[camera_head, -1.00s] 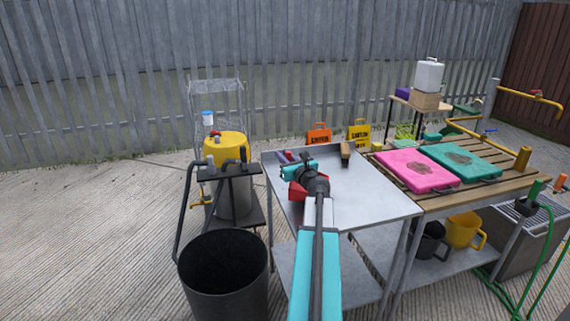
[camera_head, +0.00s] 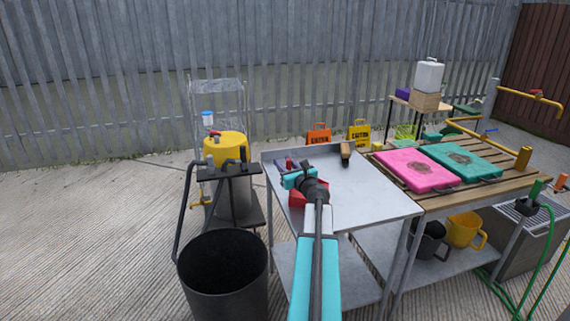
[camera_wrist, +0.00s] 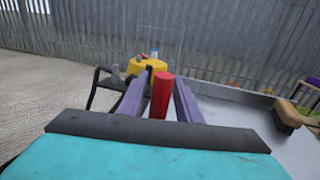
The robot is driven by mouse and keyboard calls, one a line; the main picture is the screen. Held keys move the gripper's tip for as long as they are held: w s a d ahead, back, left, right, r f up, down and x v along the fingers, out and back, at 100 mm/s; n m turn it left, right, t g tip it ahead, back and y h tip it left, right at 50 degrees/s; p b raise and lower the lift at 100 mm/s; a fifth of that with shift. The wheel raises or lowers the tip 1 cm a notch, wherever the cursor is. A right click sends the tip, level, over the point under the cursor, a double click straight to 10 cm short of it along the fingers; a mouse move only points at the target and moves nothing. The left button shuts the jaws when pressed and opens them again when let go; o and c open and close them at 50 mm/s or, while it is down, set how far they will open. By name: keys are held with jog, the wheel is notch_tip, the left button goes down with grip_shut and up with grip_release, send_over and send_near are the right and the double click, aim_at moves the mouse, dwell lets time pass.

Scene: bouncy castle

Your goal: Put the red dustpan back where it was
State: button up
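The red dustpan (camera_head: 308,201) is over the left part of the grey metal table, its body partly hidden behind my wrist. My gripper (camera_head: 286,163), teal with purple fingers, reaches over the table from the front. In the wrist view the dustpan's red handle (camera_wrist: 161,97) stands between the two purple fingers (camera_wrist: 160,100). The fingers look shut on the handle, though a thin gap seems to show on its left. Whether the dustpan touches the table top is hidden.
The metal table (camera_head: 365,205) is mostly bare, with a brush (camera_head: 345,150) at its back edge. A black bin (camera_head: 223,275) and a yellow-topped vacuum (camera_head: 226,148) stand left. A wooden bench (camera_head: 440,200) with pink (camera_head: 415,170) and teal (camera_head: 462,160) cases adjoins on the right.

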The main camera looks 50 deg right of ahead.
jog(key=shift+r, duration=0.15)
jog(key=v, duration=1.2)
dwell(0.6)
dwell(0.6)
